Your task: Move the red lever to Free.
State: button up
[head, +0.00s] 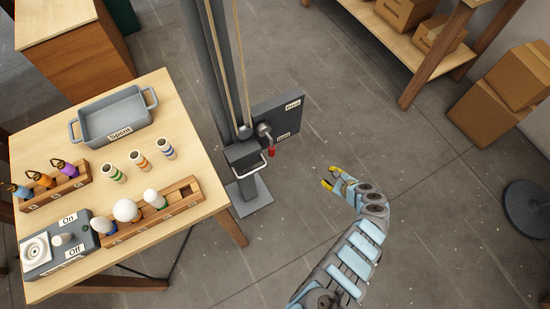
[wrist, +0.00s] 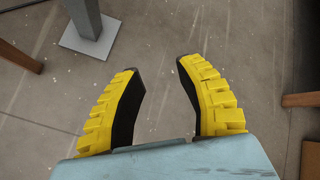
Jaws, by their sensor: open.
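The red lever (head: 271,152) is a small red handle on a grey arm, in front of a dark panel (head: 275,117) fixed to the grey post. The lever hangs downward, close to the lower of the panel's two white labels. The upper label (head: 293,104) seems to read "Free"; the lower label (head: 283,135) is too small to read. My gripper (head: 330,178) is to the right of and a little below the lever in the head view, apart from it. In the wrist view my gripper (wrist: 160,68) is open and empty, with floor between its yellow-backed fingers. The lever is not in the wrist view.
A wooden table (head: 195,120) at the left holds a grey "Spent" tray (head: 112,118), bulbs and a switch box (head: 60,247). The post's base (head: 250,197) stands beside it. Shelves and cardboard boxes (head: 492,112) are at the upper right. Floor around my gripper is clear.

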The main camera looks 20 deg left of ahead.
jog(key=s+a+r+g+y+b, duration=0.2)
jog(key=a+r+y+b, duration=0.1)
jog(key=r+y+b, duration=0.25)
jog(key=s+a+r+g+y+b, duration=0.2)
jog(key=s+r+y+b, duration=0.1)
jog(key=r+y+b, duration=0.3)
jog(key=shift+m+h, duration=0.4)
jog(key=shift+h, duration=0.05)
jog(key=a, duration=0.5)
jog(key=w+a+p, duration=0.1)
jog(key=a, duration=0.5)
jog(key=w+a, duration=0.1)
jog(key=a, duration=0.4)
jog(key=shift+a+r+p, duration=0.3)
jog(key=shift+a+p, duration=0.05)
jog(key=shift+a, duration=0.05)
jog(key=shift+c, duration=0.5)
jog(key=shift+d, duration=0.1)
grip_shut()
